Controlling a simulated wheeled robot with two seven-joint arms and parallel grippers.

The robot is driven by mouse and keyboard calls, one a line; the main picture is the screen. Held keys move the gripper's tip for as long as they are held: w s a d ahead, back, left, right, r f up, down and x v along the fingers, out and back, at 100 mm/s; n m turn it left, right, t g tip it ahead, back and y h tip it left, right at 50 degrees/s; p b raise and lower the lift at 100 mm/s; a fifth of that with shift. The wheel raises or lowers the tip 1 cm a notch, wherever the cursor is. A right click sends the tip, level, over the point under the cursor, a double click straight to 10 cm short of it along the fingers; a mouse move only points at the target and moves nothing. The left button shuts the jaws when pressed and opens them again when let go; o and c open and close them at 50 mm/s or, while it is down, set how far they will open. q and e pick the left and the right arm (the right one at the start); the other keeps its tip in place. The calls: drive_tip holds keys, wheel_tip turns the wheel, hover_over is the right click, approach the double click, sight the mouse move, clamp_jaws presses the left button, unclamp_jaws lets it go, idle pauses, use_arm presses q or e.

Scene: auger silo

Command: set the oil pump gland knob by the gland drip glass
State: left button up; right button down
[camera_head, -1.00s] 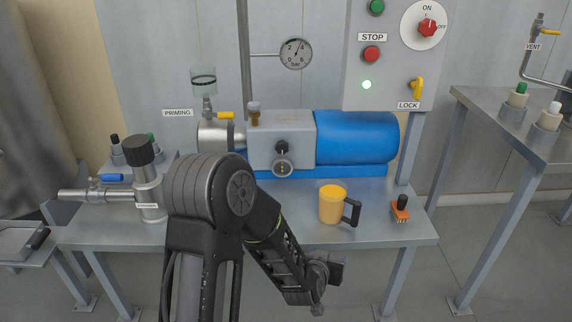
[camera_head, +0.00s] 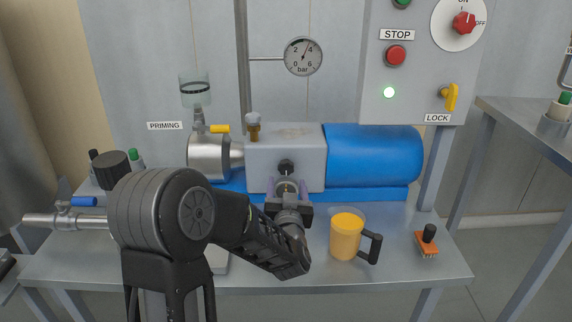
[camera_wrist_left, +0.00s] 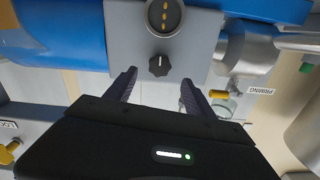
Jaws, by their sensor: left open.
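The black gland knob (camera_head: 287,167) sits on the front of the grey pump block, with the round gland drip glass (camera_head: 287,186) just below it. In the left wrist view, which is upside down, the knob (camera_wrist_left: 158,66) shows a pale mark and the drip glass (camera_wrist_left: 165,16) shows small yellowish dots. My left gripper (camera_head: 287,192) is open in front of the drip glass and partly covers it. In the wrist view its fingertips (camera_wrist_left: 159,79) stand either side of the knob's line, apart from it, with nothing between them. My right gripper is not in view.
The blue motor (camera_head: 373,155) is right of the pump block. A pressure gauge (camera_head: 303,56) and a control panel (camera_head: 415,75) are behind.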

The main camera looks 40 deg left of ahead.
sight(286, 169)
use_arm(q)
drive_tip(key=shift+s+d+r, duration=0.1)
drive_tip(key=b+x, duration=0.1)
drive_tip(key=x, duration=0.7)
drive_tip(key=shift+c, duration=0.5)
